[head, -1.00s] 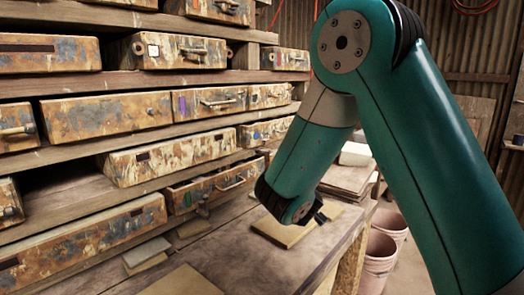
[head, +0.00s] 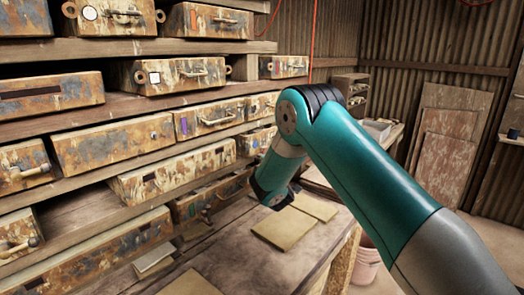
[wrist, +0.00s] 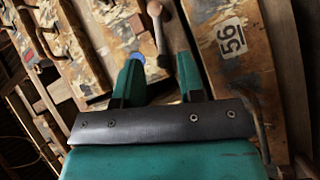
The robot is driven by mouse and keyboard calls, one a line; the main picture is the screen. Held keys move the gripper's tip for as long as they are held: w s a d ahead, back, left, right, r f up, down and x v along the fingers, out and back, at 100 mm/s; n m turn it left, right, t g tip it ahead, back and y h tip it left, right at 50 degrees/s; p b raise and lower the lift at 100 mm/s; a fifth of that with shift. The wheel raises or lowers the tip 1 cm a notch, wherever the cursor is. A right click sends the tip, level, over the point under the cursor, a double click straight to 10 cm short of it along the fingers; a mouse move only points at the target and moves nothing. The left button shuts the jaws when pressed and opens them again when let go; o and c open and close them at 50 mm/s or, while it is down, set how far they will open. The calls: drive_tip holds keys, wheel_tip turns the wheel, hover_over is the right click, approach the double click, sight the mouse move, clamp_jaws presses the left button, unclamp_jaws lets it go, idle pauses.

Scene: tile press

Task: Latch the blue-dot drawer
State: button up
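In the wrist view the blue dot (wrist: 137,58) shows on a worn, paint-flaked drawer front, just beyond my left fingertip. A metal latch lever (wrist: 158,32) with a rounded end sits between and just beyond my fingertips. My gripper (wrist: 160,60) is open, its two green fingers apart on either side of the lever's line. I cannot tell whether they touch it. In the head view the blue-dot drawer (head: 256,140) seems to be in the shelf behind my arm, mostly hidden. My fingers are hidden there too.
Other drawers, including a purple-marked one (head: 205,120), fill the shelves at left. Flat boards (head: 285,228) lie on the bench below my wrist. Open room is at right.

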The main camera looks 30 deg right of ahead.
drive_tip(key=shift+p+x, duration=0.65)
drive_tip(key=shift+x, duration=1.4)
drive_tip(key=shift+c, duration=0.2)
clamp_jaws()
drive_tip(key=m+g, duration=0.1)
drive_tip(key=r+m+g+y, duration=0.1)
drive_tip(key=m, duration=0.1)
drive_tip(key=shift+w+d+r+g+p, duration=0.15)
drive_tip(key=shift+d+r+g+p, duration=0.15)
drive_tip(key=shift+d+p, duration=0.05)
drive_tip(key=shift+o, duration=0.2)
unclamp_jaws()
